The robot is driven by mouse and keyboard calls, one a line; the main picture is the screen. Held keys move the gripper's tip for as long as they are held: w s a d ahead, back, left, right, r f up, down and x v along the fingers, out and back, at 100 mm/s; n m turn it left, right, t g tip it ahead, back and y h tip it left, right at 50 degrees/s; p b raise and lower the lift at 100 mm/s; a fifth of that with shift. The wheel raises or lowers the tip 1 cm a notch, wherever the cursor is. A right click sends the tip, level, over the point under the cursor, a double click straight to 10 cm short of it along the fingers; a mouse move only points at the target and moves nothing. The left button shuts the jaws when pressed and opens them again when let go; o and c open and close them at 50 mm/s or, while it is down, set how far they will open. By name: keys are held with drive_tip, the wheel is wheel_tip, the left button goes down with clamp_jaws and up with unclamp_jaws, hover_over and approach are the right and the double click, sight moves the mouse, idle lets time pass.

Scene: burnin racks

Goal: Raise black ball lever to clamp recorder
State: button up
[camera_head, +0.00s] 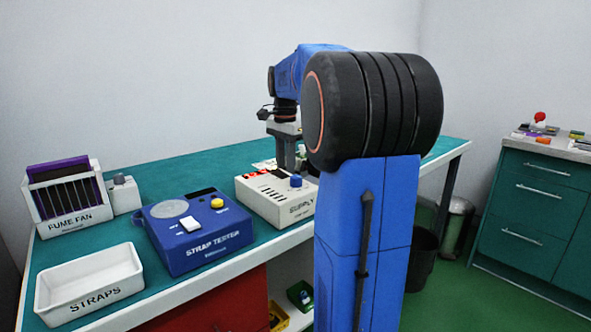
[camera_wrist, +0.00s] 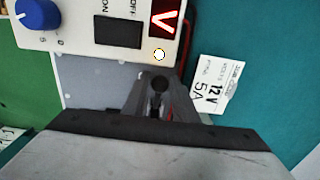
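My gripper (camera_wrist: 157,88) is at the supply box's display end in the wrist view, pointing down. In the head view my gripper (camera_head: 287,158) is just behind the supply box, partly hidden. A small black round thing (camera_wrist: 160,83) with a dark stem shows between the grey fingers. I cannot tell whether it is the ball of the lever, nor whether the fingers touch it. The finger gap is too dark and small to judge. No recorder can be made out in either view.
The white supply box (camera_head: 262,203) has a blue knob (camera_wrist: 38,14) and a red display (camera_wrist: 166,18). A 12V 5A label (camera_wrist: 214,85) lies beside it. The blue strap tester (camera_head: 190,240), straps bin (camera_head: 88,282) and fume fan rack (camera_head: 66,196) stand leftward. A red ball (camera_head: 540,117) is on the right cabinet.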

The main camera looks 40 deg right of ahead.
drive_tip(key=c, duration=0.5)
drive_tip(key=shift+o, duration=0.2)
drive_tip(key=shift+r, duration=0.1)
